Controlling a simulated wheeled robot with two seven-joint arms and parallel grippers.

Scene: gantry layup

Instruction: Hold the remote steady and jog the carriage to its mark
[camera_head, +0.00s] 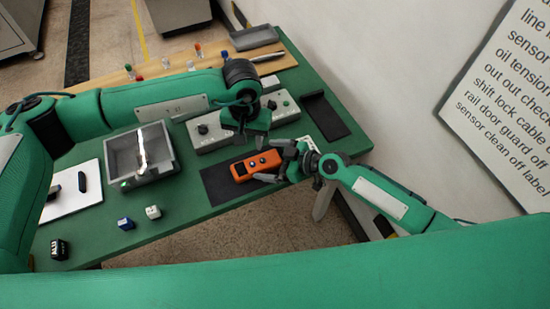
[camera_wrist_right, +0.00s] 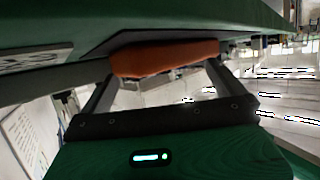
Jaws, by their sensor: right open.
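The orange remote (camera_head: 243,172) lies on a dark mat (camera_head: 216,186) near the table's front edge, its dark buttons facing up. My right gripper (camera_head: 276,163) is open at the remote's right end, with a finger on either side. In the right wrist view the remote's orange end (camera_wrist_right: 165,57) shows between the open fingers (camera_wrist_right: 160,78); I cannot tell whether they touch it. My left gripper (camera_head: 243,138) points down just behind the remote; its fingertips are too small and dark to judge. I cannot clearly identify the carriage or its mark.
A grey open box (camera_head: 112,160) with a bright bar inside stands left of the mat. Grey control boxes (camera_head: 205,130) stand behind the remote, and a black tray (camera_head: 325,115) lies to the right. Small blue (camera_head: 125,223) and white (camera_head: 153,212) blocks sit near the front edge.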

